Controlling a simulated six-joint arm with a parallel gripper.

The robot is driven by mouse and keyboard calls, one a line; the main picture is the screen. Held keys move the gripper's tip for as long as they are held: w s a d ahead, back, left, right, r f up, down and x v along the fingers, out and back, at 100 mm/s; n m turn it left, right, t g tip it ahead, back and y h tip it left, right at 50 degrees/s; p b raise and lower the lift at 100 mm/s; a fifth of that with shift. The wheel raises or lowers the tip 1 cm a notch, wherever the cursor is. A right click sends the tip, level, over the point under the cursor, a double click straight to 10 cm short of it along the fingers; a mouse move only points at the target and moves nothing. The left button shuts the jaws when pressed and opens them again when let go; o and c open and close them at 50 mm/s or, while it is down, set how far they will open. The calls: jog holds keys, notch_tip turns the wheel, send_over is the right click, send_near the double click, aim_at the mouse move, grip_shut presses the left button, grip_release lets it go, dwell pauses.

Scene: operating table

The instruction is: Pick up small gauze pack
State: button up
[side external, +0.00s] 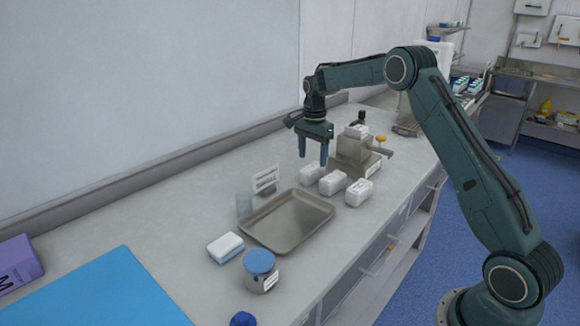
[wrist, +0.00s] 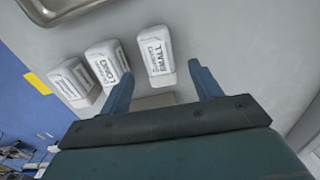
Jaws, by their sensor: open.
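The small gauze pack (wrist: 156,50) is white with a label reading SMALL. It lies on the counter between my two fingers in the wrist view; in the side view it appears to be the leftmost white pack (side external: 311,174) of a row. My gripper (side external: 313,161) is open and empty, fingers pointing down, above that pack and apart from it. It also shows in the wrist view (wrist: 161,69), with one finger on each side of the pack's near end.
A pack labelled LONG (wrist: 107,64) and a third white pack (wrist: 76,82) lie close to the left finger. A metal tray (side external: 288,243) is in front. A box-shaped metal device (side external: 352,150) stands behind the packs. A blue-lidded jar (side external: 262,278) stands near the front.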

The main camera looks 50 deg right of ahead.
aim_at(312, 167)
jog(key=shift+f, duration=2.45)
jog(key=c, duration=1.1)
